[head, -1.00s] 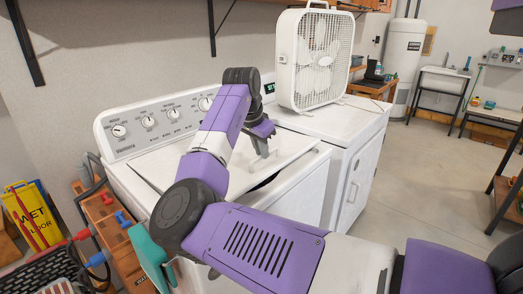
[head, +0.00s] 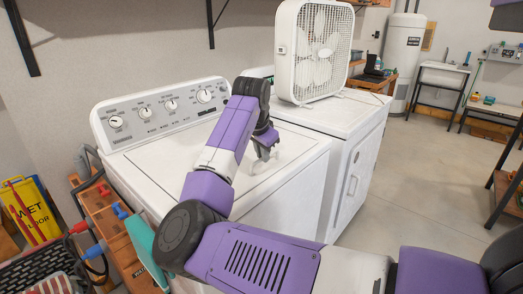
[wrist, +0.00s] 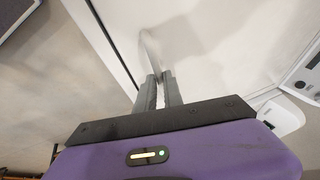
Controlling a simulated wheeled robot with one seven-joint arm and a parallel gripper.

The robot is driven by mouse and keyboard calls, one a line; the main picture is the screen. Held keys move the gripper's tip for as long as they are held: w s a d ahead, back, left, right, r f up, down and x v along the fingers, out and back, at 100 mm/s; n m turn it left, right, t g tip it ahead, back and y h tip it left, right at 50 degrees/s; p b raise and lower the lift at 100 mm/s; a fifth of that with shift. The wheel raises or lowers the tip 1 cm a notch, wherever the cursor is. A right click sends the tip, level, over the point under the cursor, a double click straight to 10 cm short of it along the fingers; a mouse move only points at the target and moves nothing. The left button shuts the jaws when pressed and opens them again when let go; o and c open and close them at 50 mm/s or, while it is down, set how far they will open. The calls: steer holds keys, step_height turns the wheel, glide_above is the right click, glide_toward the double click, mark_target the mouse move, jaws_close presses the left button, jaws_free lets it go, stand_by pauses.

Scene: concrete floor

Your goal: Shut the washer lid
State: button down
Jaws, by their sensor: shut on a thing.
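The white washer (head: 160,110) stands against the wall, its control panel of dials at the back. Its lid (head: 165,165) lies down flat, level with the top, with no dark gap showing along its front. My arm covers part of it. My gripper (head: 264,157) is over the right part of the lid, fingers pointing down at it. In the wrist view, the fingers (wrist: 158,80) are close together at the pale lid surface (wrist: 225,40), near its edge seam. They are shut on the lid, though the contact itself is hard to make out.
A white box fan (head: 318,50) stands on the dryer (head: 352,115), right of the washer. The concrete floor (head: 430,165) at the right is open.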

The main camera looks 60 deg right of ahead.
steer(key=shift+s+f, duration=0.15)
steer(key=shift+f, duration=0.3)
steer(key=c, duration=1.5)
jaws_free()
steer(key=shift+f, duration=0.1)
steer(key=shift+r, duration=0.2)
steer(key=shift+a+r, duration=0.2)
steer(key=shift+r, duration=0.2)
steer(key=v, duration=0.7)
steer(key=shift+f, duration=0.1)
